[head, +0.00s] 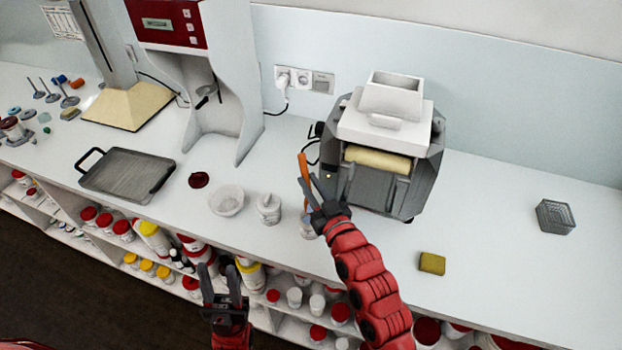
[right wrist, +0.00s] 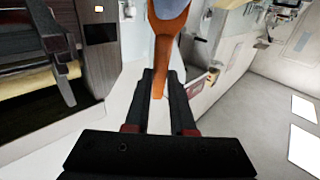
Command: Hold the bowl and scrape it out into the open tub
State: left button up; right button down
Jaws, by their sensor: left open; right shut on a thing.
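The white bowl (head: 227,201) stands on the counter near its front edge. A white tub (head: 268,209) stands just right of it; I cannot tell for sure whether it is open. My right gripper (head: 318,193) is shut on an orange scraper (head: 303,167), above the counter in front of the grey machine. In the right wrist view the scraper (right wrist: 168,50) rises from between the fingers (right wrist: 160,88), its grey-blue end cut off at the top. My left gripper (head: 221,284) is open and empty, in front of the shelves, below the bowl in the picture.
A small pale jar (head: 307,229) is partly hidden by my right gripper. A dark red round thing (head: 199,180) lies left of the bowl. A grey tray (head: 127,174), the mill machine (head: 374,190), a yellow sponge (head: 432,263) and a wire basket (head: 556,217) stand on the counter. Its right part is mostly clear.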

jog(key=shift+f, duration=0.95)
jog(key=shift+f+b, duration=0.8)
jog(key=shift+b, duration=0.35)
jog(key=shift+f+b, duration=2.1)
jog(key=shift+f, duration=0.15)
jog(key=shift+f+b, duration=0.55)
jog(key=shift+f+b, duration=0.1)
jog(key=shift+b, duration=0.25)
jog(key=shift+r+p, duration=1.55)
jog(key=shift+r, duration=3.85)
jog(key=shift+f, duration=0.1)
